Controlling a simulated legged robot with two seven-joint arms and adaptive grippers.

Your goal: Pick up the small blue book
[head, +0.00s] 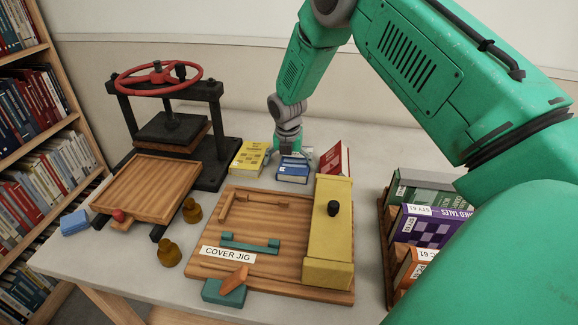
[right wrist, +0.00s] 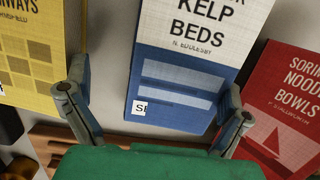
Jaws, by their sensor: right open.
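The small blue book (head: 293,173) lies on the table behind the cover jig, between a yellow book (head: 250,158) and a red book (head: 337,160). In the right wrist view the blue book (right wrist: 172,92) has a white upper cover part reading "KELP BEDS" and a small white label. My right gripper (head: 287,150) is at the book's far left side in the head view, partly hidden by its own wrist. In the right wrist view my right gripper (right wrist: 157,82) is open, its fingers spread on either side of the book. Contact is not visible. My left gripper is out of view.
The wooden cover jig (head: 205,262) with a yellow block (head: 328,240) stands in front of the books. A book press (head: 165,130) is at left. A rack of books (head: 430,215) stands at right.

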